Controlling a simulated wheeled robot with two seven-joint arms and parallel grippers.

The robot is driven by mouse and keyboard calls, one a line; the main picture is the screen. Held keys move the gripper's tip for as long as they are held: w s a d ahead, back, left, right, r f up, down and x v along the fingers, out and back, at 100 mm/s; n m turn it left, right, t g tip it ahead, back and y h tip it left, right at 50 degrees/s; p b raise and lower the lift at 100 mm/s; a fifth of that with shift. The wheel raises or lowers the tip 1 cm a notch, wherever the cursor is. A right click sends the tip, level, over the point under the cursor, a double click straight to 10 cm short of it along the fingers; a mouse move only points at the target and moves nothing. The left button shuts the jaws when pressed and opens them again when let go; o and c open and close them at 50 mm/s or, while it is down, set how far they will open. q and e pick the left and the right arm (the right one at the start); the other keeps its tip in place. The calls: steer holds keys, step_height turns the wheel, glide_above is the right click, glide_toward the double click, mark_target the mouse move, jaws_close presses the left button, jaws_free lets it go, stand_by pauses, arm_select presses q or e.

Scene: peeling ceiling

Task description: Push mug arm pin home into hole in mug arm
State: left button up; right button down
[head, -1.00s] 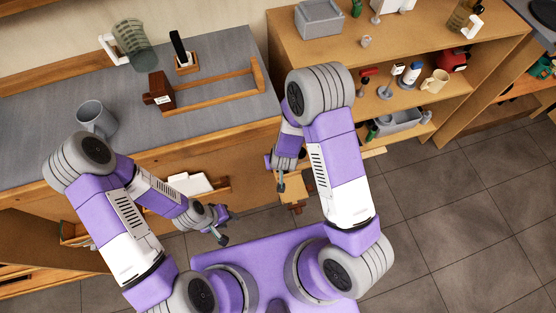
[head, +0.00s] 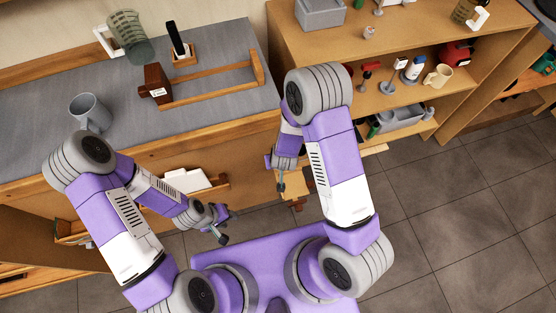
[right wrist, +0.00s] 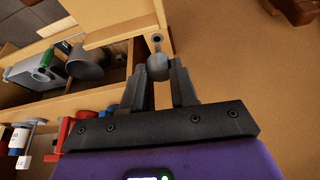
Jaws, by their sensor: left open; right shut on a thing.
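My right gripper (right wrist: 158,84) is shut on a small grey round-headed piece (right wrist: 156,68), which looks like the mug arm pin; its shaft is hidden. Just beyond it in the right wrist view is a pale wooden piece (right wrist: 140,24) with a small dark round hole (right wrist: 157,39), perhaps the mug arm. I cannot tell whether pin and wood touch. In the head view my right gripper (head: 281,186) hangs before the counter, beside brown wooden parts (head: 297,190) partly hidden by my arm. My left gripper (head: 222,230) is open and empty, low in front of the counter.
The grey counter (head: 45,115) carries a grey mug (head: 90,112), a tilted green glass (head: 128,38) and a wooden frame (head: 212,84). A shelf unit (head: 415,42) with several small goods stands right. The tiled floor at right is clear.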

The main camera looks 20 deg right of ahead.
steer(key=shift+f+b, duration=0.7)
steer(key=shift+f, duration=0.15)
steer(key=shift+f+b, duration=0.9)
steer(key=shift+f, duration=0.1)
steer(key=c, duration=0.8)
jaws_free()
steer(key=w+p+v, duration=0.1)
steer(key=p+v, duration=0.5)
steer(key=v, duration=0.5)
steer(key=shift+r+p, duration=0.4)
steer(key=shift+r, duration=0.05)
steer(key=shift+w, duration=0.2)
